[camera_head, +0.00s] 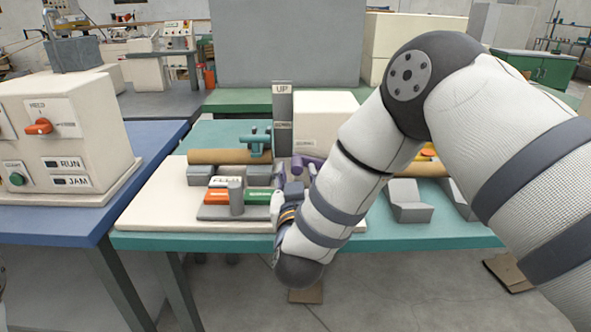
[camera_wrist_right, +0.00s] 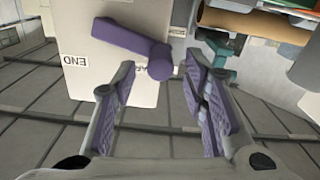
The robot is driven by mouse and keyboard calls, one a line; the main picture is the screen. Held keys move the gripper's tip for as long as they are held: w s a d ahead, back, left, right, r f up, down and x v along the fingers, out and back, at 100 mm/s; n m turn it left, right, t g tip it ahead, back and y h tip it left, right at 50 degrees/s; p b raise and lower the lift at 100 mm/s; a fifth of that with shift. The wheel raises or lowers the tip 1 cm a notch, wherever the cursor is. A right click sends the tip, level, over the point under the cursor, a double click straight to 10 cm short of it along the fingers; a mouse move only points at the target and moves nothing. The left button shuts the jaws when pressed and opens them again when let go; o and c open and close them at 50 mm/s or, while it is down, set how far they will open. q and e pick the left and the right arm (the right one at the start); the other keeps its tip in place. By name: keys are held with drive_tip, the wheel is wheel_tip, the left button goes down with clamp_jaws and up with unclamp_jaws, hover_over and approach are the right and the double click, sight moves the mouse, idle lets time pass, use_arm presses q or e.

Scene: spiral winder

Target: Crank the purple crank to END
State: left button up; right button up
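The purple crank (camera_wrist_right: 130,38) is on the face of a cream box (camera_wrist_right: 75,20) in the right wrist view. Its arm runs right and ends in a round purple knob (camera_wrist_right: 160,68). An upside-down END label (camera_wrist_right: 75,60) is left of the knob; another label beside the knob is partly hidden. My right gripper (camera_wrist_right: 160,72) is open, its purple-padded fingers on either side of the knob with gaps; contact is not visible. In the head view the crank (camera_head: 304,163) is small, and my right arm covers much of the box (camera_head: 325,118). My left gripper is out of view.
On the teal table (camera_head: 160,241) stand a brown roll (camera_head: 205,157), a teal clamp-like part (camera_head: 256,141), an UP post (camera_head: 282,120) and a panel with orange and green buttons (camera_head: 258,197).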

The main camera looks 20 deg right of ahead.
drive_tip(key=shift+x, duration=1.3)
clamp_jaws()
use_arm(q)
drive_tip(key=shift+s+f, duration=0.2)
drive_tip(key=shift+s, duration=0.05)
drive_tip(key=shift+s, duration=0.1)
